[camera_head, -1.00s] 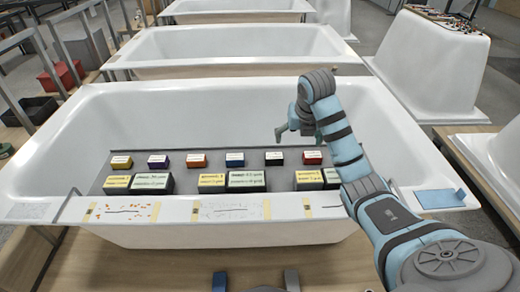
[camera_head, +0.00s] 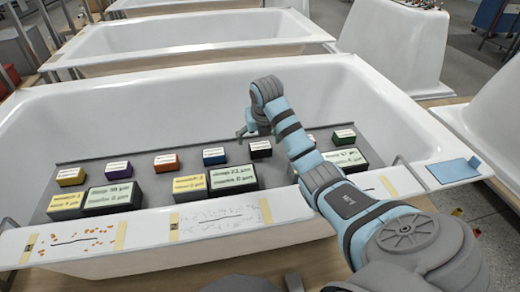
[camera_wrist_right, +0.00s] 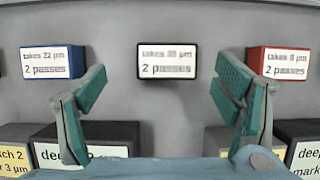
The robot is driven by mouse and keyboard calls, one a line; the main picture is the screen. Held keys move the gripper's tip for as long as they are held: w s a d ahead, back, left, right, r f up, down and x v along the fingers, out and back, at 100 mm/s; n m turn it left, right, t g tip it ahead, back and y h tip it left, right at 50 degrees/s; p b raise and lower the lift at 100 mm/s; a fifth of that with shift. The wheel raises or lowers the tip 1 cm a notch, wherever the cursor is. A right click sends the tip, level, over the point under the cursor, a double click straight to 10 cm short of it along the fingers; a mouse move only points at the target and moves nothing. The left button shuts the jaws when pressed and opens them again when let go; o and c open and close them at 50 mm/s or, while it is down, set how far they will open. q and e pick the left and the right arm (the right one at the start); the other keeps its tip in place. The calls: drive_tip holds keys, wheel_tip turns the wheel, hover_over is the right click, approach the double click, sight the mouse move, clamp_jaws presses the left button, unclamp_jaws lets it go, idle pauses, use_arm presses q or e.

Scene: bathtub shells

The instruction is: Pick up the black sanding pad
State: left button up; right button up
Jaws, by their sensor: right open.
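The black sanding pad (camera_head: 260,149) is a small block with a white label. It stands in the back row on the grey shelf (camera_head: 305,146) in the nearest tub, between a blue and a red block. In the right wrist view the black pad (camera_wrist_right: 167,63) is upright, a little above the middle, its label facing me. My right gripper (camera_head: 245,132) is at the pad in the head view, seen side-on. In the right wrist view the right gripper (camera_wrist_right: 162,83) is open and empty, one finger either side of the pad's column, with the pad beyond the tips. My left gripper is not in view.
Blue (camera_wrist_right: 50,62) and red (camera_wrist_right: 279,61) blocks flank the black pad with gaps between. Larger labelled blocks (camera_head: 233,178) fill the front row. The white tub's front rim (camera_head: 145,228) lies before them, with a metal rail (camera_head: 410,172) at the right.

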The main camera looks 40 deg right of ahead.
sight(260, 146)
drive_tip(key=x, duration=0.2)
drive_tip(key=b+x, duration=0.1)
drive_tip(key=s+b+x, duration=0.1)
drive_tip(key=x, duration=0.1)
drive_tip(key=shift+w+d+f, duration=0.15)
drive_tip(key=shift+d+f, duration=0.15)
drive_tip(key=shift+f, duration=0.15)
drive_tip(key=shift+w+f, duration=0.1)
drive_tip(key=shift+f, duration=0.05)
drive_tip(key=shift+d, duration=0.1)
drive_tip(key=c, duration=1.3)
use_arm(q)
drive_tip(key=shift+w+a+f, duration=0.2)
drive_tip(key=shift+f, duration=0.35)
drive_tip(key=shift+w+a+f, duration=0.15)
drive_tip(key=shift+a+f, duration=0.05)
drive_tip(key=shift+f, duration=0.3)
use_arm(e)
drive_tip(key=shift+o, duration=0.2)
drive_tip(key=shift+r, duration=0.2)
